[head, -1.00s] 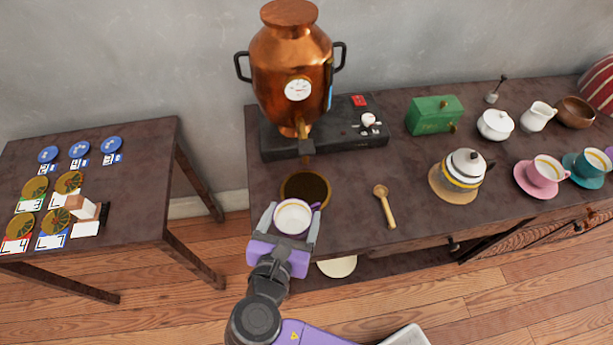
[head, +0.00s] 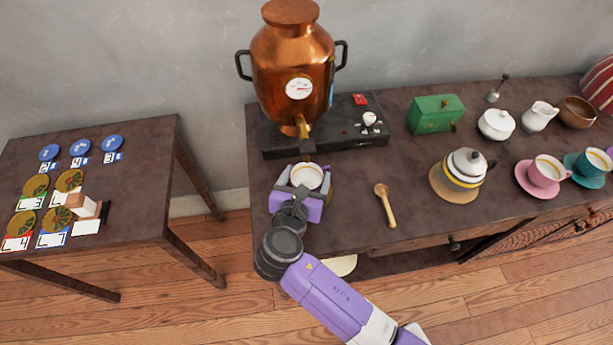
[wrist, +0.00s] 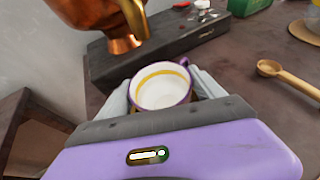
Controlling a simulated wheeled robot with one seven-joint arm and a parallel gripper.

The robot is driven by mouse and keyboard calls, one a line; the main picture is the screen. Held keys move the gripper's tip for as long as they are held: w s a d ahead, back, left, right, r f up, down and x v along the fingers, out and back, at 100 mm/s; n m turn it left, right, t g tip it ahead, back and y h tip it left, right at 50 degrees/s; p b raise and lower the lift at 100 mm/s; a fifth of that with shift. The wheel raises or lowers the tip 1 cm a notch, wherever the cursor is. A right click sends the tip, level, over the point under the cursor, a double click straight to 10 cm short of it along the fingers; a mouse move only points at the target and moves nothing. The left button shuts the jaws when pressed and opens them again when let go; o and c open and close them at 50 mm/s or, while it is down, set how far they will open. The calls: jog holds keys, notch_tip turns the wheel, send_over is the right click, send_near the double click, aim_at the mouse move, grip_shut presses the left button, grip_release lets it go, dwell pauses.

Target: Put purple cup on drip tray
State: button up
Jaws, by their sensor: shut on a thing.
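The purple cup (head: 308,176) is white inside with a gold band, and it is upright. It also shows in the wrist view (wrist: 160,86), with its purple handle at the upper right. My gripper (head: 305,180) is shut on the cup, one finger on each side. The cup is in front of the copper urn's spout (head: 303,128) and close to it. The round dark drip tray is almost wholly hidden under the cup and gripper, so I cannot tell whether the cup touches it.
The copper urn (head: 291,70) stands on a black base (head: 350,128) just behind the cup. A wooden spoon (head: 385,205) lies to the right. A teapot (head: 465,168) and a green box (head: 435,114) are further right. The counter between the tray and spoon is clear.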

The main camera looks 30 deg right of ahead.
jog(key=shift+f, duration=0.1)
jog(key=o, duration=1.5)
jog(key=v, duration=1.2)
jog(key=shift+p, duration=0.3)
